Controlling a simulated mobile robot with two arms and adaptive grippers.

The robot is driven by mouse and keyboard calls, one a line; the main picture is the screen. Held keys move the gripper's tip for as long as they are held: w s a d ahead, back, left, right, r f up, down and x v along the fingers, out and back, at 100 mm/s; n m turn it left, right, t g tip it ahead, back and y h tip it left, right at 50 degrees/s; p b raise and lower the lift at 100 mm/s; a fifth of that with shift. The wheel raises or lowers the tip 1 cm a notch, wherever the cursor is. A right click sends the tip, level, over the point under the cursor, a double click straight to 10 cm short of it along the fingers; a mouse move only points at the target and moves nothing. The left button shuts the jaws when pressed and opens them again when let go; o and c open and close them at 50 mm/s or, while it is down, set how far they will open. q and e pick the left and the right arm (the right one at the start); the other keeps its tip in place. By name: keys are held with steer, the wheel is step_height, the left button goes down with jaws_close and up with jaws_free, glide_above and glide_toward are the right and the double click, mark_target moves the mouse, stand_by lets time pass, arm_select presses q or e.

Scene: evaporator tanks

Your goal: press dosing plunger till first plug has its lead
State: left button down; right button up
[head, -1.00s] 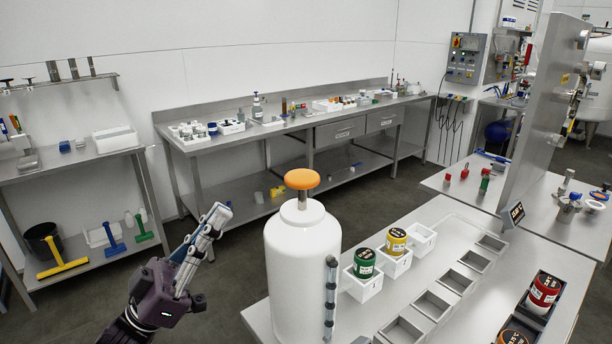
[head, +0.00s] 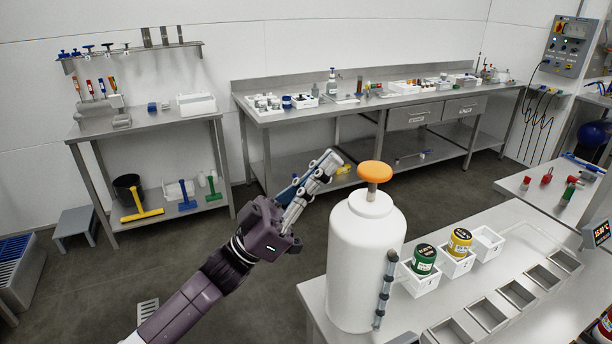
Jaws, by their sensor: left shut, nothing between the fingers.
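The dosing plunger is an orange knob (head: 375,171) on a short stem, standing raised on top of a white bottle-shaped tank (head: 364,255). The tank stands at the near left corner of a steel table. A grey vertical tube (head: 385,288) runs along its right side. Just right of it, a green plug (head: 424,259) and a yellow plug (head: 460,241) sit in white square holders. I cannot tell whether either has a lead. My left gripper (head: 331,164) is shut and empty, left of the orange knob and apart from it. My right gripper is not in view.
An empty white holder (head: 487,243) stands beside the yellow plug, and steel trays (head: 516,294) are set along the table. A long workbench (head: 400,104) with small items lines the wall. A shelf table (head: 150,122) stands at left. The floor between is clear.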

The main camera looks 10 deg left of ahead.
mark_target(373, 186)
arm_select(q)
steer(key=shift+w+d+f+p, duration=0.25)
steer(key=shift+d+f, duration=0.1)
steer(key=shift+d, duration=0.2)
steer(key=shift+w+d+f+p, duration=0.25)
steer(key=shift+d+f, duration=0.1)
steer(key=shift+d, duration=0.15)
steer(key=shift+w+d+f+p, duration=0.25)
steer(key=shift+d+f, duration=0.1)
steer(key=shift+d, duration=0.2)
